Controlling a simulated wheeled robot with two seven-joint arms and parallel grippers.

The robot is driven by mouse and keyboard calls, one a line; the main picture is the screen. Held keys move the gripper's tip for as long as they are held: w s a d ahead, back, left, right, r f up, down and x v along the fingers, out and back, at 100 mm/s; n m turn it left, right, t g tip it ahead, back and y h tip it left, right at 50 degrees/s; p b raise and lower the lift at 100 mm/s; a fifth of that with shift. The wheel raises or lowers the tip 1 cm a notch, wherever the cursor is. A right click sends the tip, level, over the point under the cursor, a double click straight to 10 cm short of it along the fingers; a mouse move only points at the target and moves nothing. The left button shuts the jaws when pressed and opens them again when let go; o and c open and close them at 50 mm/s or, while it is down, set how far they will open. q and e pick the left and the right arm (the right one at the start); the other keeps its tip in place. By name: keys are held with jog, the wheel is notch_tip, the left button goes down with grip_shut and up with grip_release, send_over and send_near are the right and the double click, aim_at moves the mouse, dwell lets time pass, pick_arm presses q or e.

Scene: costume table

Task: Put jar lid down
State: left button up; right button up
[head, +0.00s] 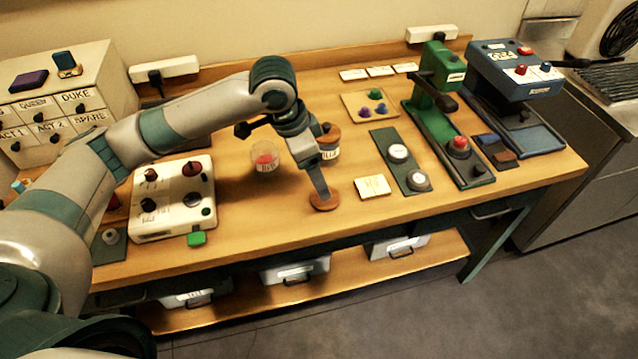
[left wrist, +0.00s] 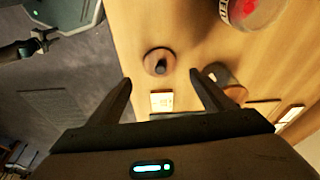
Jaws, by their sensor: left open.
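The jar lid (head: 324,202), a brown wooden disc, lies flat on the table near its front edge. In the left wrist view the lid (left wrist: 152,56) shows a dark knob. My left gripper (head: 323,193) points down at the lid. In the left wrist view its fingers (left wrist: 160,78) are open, with the lid just beyond and between the tips; I cannot tell whether they touch it. An open glass jar (head: 265,157) with red contents stands behind and left. A second jar (head: 330,150) with a brown lid stands behind my gripper, partly hidden. My right gripper (left wrist: 42,42) seems to show small at upper left.
A cream card (head: 373,187) lies right of the lid. A green mat (head: 402,160) with two round white-topped pieces is farther right, before a green press (head: 440,110). A cream control box (head: 172,200) stands left. Bare wood lies between it and the lid.

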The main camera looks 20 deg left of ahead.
pick_arm(q)
jog(key=shift+v, duration=2.2)
jog(key=shift+f, duration=0.1)
